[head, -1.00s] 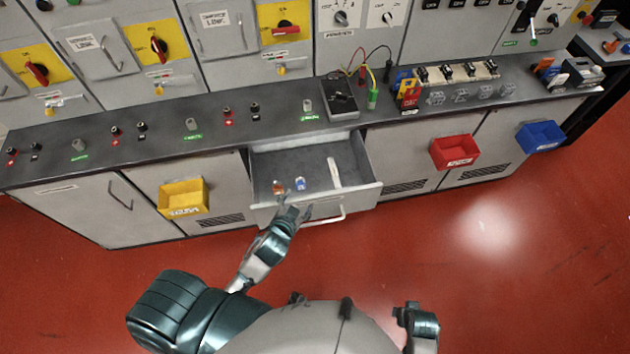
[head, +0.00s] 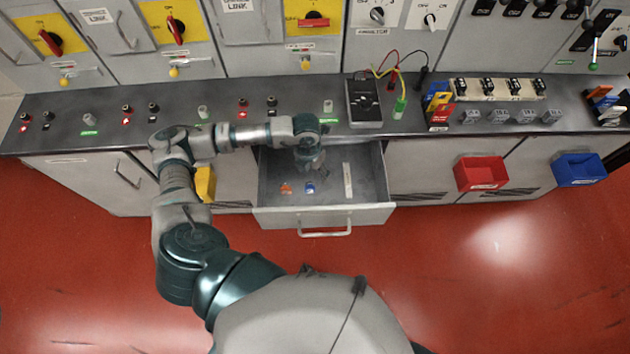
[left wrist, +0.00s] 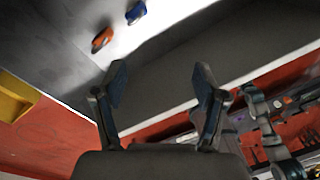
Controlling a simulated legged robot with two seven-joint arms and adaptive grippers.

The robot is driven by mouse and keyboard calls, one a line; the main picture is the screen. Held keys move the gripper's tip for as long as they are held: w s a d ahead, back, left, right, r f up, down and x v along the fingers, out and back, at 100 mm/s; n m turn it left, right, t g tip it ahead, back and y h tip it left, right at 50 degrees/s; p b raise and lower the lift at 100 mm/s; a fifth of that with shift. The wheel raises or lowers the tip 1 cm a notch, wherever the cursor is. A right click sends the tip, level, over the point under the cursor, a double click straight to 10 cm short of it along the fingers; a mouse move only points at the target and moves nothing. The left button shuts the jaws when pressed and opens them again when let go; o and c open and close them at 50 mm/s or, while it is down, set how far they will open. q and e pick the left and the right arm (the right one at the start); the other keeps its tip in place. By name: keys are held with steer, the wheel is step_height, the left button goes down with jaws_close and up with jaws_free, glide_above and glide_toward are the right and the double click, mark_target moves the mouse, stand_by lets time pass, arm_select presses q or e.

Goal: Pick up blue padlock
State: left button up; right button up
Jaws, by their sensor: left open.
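The blue padlock (head: 309,188) lies in the open grey drawer (head: 324,217), to the right of an orange padlock (head: 286,188). In the left wrist view the blue padlock (left wrist: 136,12) is at the top edge, with the orange padlock (left wrist: 102,39) below and left of it. My left gripper (head: 314,168) hangs over the back part of the drawer, behind the blue padlock in the head view. Its two fingers (left wrist: 160,80) are spread apart with nothing between them. My right gripper is out of view.
A pale strip (head: 347,180) lies in the drawer to the right of the padlocks. Above is a counter (head: 225,133) with terminals and a black meter (head: 363,103). A red bin (head: 482,174) and a blue bin (head: 579,170) hang to the right. My left arm partly hides a yellow bin (head: 206,183).

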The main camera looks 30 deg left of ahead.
arm_select(q)
steer(key=a+y, duration=0.1)
steer(key=a, duration=0.3)
glide_above(308, 188)
steer(key=d, duration=0.1)
step_height(308, 188, down, 11)
steer(key=shift+s+a+f, duration=0.2)
steer(key=shift+s+f, duration=0.1)
steer(key=shift+f, duration=0.25)
steer(key=f, duration=0.4)
steer(key=shift+w+a+f, duration=0.35)
steer(key=shift+d+f, duration=0.15)
steer(key=shift+d, duration=0.25)
steer(key=c, duration=0.7)
steer(key=shift+a, duration=0.15)
steer(key=c, duration=0.5)
steer(key=shift+a, duration=0.15)
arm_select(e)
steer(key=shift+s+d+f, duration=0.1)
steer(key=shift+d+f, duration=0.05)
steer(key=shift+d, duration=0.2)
